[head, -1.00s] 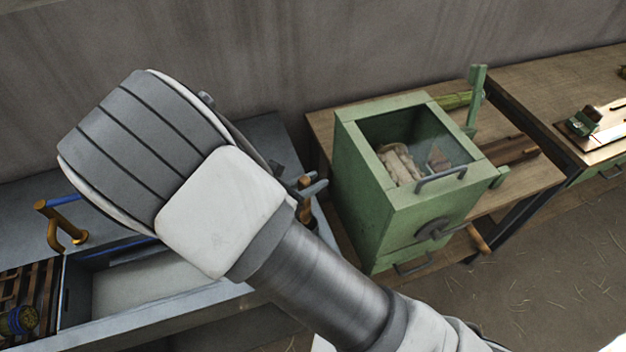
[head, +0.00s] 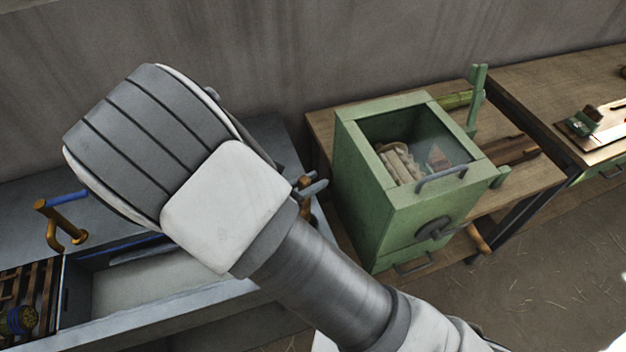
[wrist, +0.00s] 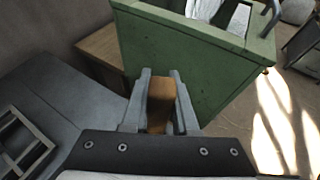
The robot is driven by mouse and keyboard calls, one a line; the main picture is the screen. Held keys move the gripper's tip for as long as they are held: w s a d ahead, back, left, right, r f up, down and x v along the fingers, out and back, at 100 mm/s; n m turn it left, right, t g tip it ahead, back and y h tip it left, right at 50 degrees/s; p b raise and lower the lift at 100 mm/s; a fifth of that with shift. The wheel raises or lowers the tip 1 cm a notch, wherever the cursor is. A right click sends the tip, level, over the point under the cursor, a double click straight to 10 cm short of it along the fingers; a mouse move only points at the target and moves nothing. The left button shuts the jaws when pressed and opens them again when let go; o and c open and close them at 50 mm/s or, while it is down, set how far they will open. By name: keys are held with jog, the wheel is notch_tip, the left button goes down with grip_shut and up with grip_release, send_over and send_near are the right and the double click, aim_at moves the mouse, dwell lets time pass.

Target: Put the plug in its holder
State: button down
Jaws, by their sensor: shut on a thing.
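My gripper (wrist: 160,88) is shut on a brown, wood-like block, which I take to be the plug (wrist: 161,98). The plug stands between the two grey fingers, and its lower part runs down toward the palm. In the head view my wrist covers much of the gripper; the fingertips show at its right, over the right end of the grey sink bench (head: 270,130). A small grey open frame (wrist: 22,140) lies on the bench at the left of the wrist view; I cannot tell whether it is the holder.
A green box (head: 420,215) with a glass top and handles stands just right of my gripper on a wooden table (head: 525,185). A sink basin (head: 150,285) with a brass tap (head: 58,225) is at the left. A slatted rack (head: 35,285) is at far left.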

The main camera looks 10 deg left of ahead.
jog(key=shift+f+b, duration=0.4)
jog(key=shift+f, duration=0.15)
jog(key=c, duration=1)
grip_release()
jog(key=shift+o, duration=0.2)
jog(key=p+v, duration=0.4)
jog(key=v, duration=0.7)
